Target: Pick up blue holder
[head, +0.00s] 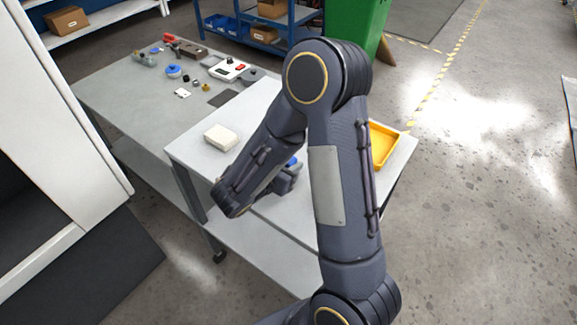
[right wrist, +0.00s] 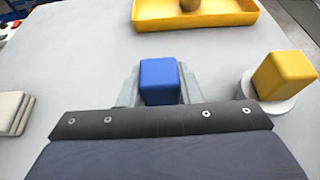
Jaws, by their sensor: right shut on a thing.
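The blue holder (right wrist: 159,82) shows as a rounded blue block in the middle of the right wrist view. It sits between the grey fingers of my right gripper (right wrist: 158,90), which is shut on it. In the head view only a small blue bit of the holder (head: 292,161) shows beside my right gripper (head: 287,178), over the near white table (head: 262,118). My own arm hides most of it there. I cannot tell whether the holder touches the table. My left gripper is not in view.
A yellow tray (head: 381,146) lies at the table's right, with a brown object inside. A yellow block (right wrist: 284,75) on a round white base (right wrist: 268,106) stands right of the holder. A cream block (head: 220,137) lies left. Small parts crowd the grey table (head: 130,88) behind.

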